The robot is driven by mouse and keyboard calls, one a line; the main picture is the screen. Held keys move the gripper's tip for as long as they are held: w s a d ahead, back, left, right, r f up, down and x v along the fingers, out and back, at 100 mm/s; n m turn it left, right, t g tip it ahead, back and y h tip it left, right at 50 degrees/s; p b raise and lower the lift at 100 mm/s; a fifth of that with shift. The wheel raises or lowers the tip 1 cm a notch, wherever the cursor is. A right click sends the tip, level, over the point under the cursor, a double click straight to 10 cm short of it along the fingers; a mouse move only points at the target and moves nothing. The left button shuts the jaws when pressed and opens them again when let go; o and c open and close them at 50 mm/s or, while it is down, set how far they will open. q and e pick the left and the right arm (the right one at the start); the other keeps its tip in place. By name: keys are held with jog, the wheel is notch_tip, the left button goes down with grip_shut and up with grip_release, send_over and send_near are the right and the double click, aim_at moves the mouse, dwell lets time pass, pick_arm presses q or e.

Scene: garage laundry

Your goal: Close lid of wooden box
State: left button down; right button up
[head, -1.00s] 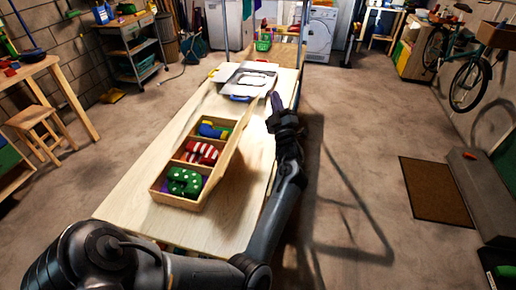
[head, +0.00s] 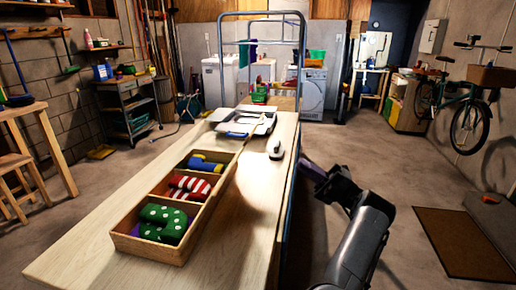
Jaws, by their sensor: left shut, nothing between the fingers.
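The wooden box (head: 186,254) sits on the long light wooden table, with its top uncovered. Its three compartments hold a green white-dotted item (head: 164,223), a red-and-white striped item (head: 189,188) and a blue-and-yellow item (head: 205,164). The lid is not clearly distinguishable; along the box's right side I see only a thin wooden edge, and its angle cannot be told. My left gripper (head: 310,172) is shut and empty, beyond the table's right edge, to the right of the box and apart from it. My right gripper is out of view.
A white iron-like object (head: 275,149) stands on the table beyond the box. A pale tray-like item (head: 246,121) lies at the table's far end. A metal frame rises behind it. The floor right of the table is open up to a brown mat (head: 462,243).

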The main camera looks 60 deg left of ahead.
pick_arm(q)
jog(key=p+x, duration=0.1)
jog(key=x, duration=1.2)
jog(key=shift+s, duration=0.2)
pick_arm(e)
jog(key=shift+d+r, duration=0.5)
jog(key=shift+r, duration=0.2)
pick_arm(q)
jog(key=shift+r, duration=0.1)
